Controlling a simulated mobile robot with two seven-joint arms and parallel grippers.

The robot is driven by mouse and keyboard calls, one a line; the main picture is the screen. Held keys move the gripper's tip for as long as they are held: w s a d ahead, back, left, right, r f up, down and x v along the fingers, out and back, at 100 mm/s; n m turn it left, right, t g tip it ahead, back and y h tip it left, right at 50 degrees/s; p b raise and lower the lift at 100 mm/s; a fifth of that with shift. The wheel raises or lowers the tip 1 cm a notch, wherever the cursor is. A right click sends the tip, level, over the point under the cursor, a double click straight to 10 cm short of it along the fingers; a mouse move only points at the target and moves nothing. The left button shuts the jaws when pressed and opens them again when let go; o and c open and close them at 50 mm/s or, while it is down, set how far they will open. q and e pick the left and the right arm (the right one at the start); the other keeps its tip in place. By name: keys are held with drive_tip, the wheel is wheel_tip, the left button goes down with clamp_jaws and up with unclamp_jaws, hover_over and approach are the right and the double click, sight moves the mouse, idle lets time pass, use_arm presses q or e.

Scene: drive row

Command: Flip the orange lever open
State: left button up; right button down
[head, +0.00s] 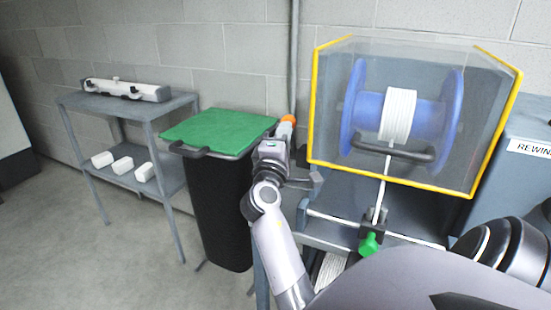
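The orange lever (289,119) shows as a small orange tip just right of the green bin lid, in front of the pipe on the wall. Its lower part is hidden behind my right gripper (284,148). The gripper is at the end of my arm that comes up from the bottom middle, and it is right below the orange tip. I cannot tell whether it touches the lever. My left gripper is not in view.
A clear guard with a yellow edge (312,100) and black handle covers a blue reel (361,110) of white cable. The cable runs down to a clamp with a green knob (370,244). A black bin with green lid (215,130) and a grey shelf (75,99) stand left.

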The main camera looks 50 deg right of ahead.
drive_tip(key=shift+g+y, duration=0.3)
drive_tip(key=shift+y, duration=0.3)
drive_tip(key=shift+w+d+r+p, duration=0.25)
drive_tip(key=shift+d+r+p, duration=0.3)
drive_tip(key=shift+d+p, duration=0.25)
drive_tip(key=shift+w+d+r+p, duration=0.2)
drive_tip(key=shift+d+r+p, duration=0.3)
drive_tip(key=shift+d+p, duration=0.3)
drive_tip(key=shift+w+d+r+p, duration=0.25)
drive_tip(key=shift+d+r+p, duration=0.3)
drive_tip(key=shift+d+p, duration=0.25)
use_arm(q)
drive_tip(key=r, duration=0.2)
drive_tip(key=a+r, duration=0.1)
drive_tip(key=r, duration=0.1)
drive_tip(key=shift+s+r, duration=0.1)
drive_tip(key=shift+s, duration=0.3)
use_arm(e)
drive_tip(key=shift+d+r, duration=0.25)
drive_tip(key=shift+r, duration=0.2)
